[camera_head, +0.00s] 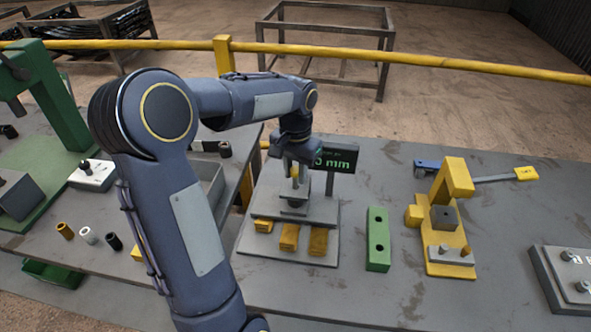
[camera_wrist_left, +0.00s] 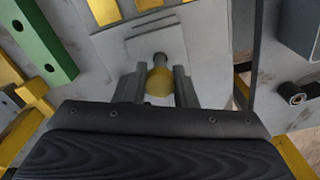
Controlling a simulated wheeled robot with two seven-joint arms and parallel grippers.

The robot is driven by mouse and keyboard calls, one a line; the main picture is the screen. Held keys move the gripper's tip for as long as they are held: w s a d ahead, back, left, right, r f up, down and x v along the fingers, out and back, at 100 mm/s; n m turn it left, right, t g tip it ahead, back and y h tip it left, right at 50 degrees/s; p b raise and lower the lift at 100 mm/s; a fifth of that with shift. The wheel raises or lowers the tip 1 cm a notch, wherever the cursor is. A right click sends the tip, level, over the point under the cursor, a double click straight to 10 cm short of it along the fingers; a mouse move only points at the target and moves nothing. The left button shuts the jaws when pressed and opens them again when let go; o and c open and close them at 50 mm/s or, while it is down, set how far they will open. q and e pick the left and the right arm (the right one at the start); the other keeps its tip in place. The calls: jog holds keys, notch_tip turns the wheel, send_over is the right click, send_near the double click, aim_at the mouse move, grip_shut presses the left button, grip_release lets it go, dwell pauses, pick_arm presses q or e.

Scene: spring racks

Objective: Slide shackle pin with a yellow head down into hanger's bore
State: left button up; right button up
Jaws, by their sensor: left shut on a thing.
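My left gripper (camera_head: 295,168) is shut on the shackle pin, over the grey stand in the middle of the table. The pin's yellow head (camera_wrist_left: 159,86) sits between the two grey fingers (camera_wrist_left: 158,90) in the left wrist view. A small bit of yellow (camera_head: 295,172) shows between the fingers in the head view. A grey block (camera_head: 293,207), which looks like the hanger, stands on the stepped plate right below. Its bore is hidden, and I cannot tell whether the pin's tip is in it. My right gripper is not in view.
A dark display reading "0 mm" (camera_head: 337,160) stands just behind the gripper. Yellow blocks (camera_head: 289,237) lie on the plate's front. A green block with two holes (camera_head: 377,251) and a yellow fixture (camera_head: 452,188) stand to the right.

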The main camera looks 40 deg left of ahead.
pick_arm(q)
jog(key=shift+f+b, duration=0.3)
jog(key=shift+f, duration=0.2)
jog(key=o, duration=1.4)
jog(key=shift+r+p, duration=3.1)
jog(key=shift+r, duration=0.45)
